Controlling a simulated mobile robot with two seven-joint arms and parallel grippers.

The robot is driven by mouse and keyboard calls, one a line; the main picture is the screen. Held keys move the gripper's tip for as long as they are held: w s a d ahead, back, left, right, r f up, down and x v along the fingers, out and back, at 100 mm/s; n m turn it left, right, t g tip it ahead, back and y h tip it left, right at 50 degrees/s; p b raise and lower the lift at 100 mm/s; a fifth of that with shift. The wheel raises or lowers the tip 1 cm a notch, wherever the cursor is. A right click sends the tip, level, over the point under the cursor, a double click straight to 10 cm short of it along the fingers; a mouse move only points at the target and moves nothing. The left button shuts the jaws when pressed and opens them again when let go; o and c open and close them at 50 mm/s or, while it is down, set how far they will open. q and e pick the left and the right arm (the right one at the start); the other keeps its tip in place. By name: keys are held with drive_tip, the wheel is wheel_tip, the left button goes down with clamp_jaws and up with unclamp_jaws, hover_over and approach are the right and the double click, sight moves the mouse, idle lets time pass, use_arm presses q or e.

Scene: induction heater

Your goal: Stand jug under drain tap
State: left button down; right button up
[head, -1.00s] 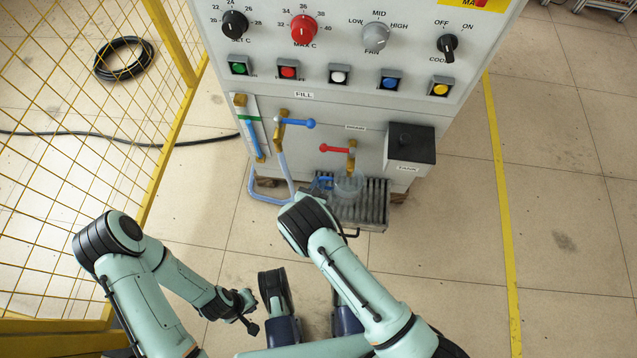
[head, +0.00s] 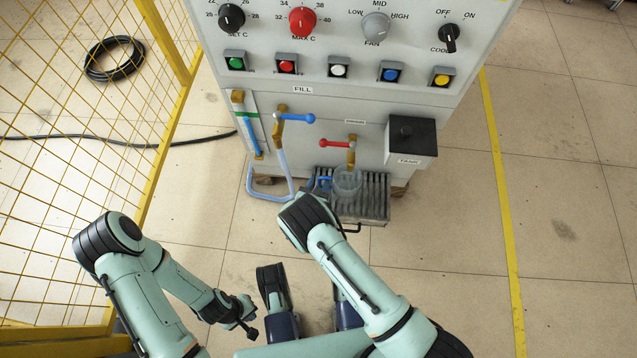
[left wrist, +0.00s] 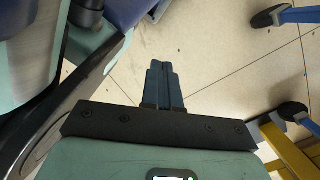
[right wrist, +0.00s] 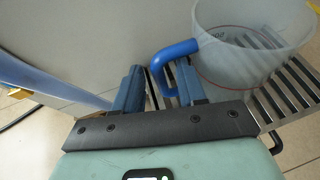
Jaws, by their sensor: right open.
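The clear jug (head: 347,186) with a blue handle (head: 325,183) is upright at the slatted drip tray, below the brass drain tap (head: 351,155) with its red lever (head: 335,143). The tap's lower end appears over the jug's back rim. In the right wrist view the jug (right wrist: 250,50) is at upper right, slats showing through its base. My right gripper (right wrist: 160,85) is open, with the blue handle (right wrist: 172,52) at the gap between its fingers; contact is unclear. In the head view my wrist hides it. My left gripper (left wrist: 164,85) is shut and empty, low over the floor.
The slatted tray (head: 375,208) projects from the machine front. A black-lidded tank box (head: 411,140) is right of the tap. The fill tap (head: 280,125) with blue lever and a pale hose (head: 285,175) are left. A yellow mesh fence (head: 100,100) stands left; floor right is clear.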

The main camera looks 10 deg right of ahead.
use_arm(q)
drive_tip(key=w+r+t+p, duration=0.2)
drive_tip(key=w+r+p, duration=0.1)
drive_tip(key=w, duration=0.4)
drive_tip(key=shift+d+r+m, duration=0.3)
drive_tip(key=shift+d+r, duration=0.15)
drive_tip(key=shift+r, duration=0.05)
use_arm(e)
drive_tip(key=v, duration=1.2)
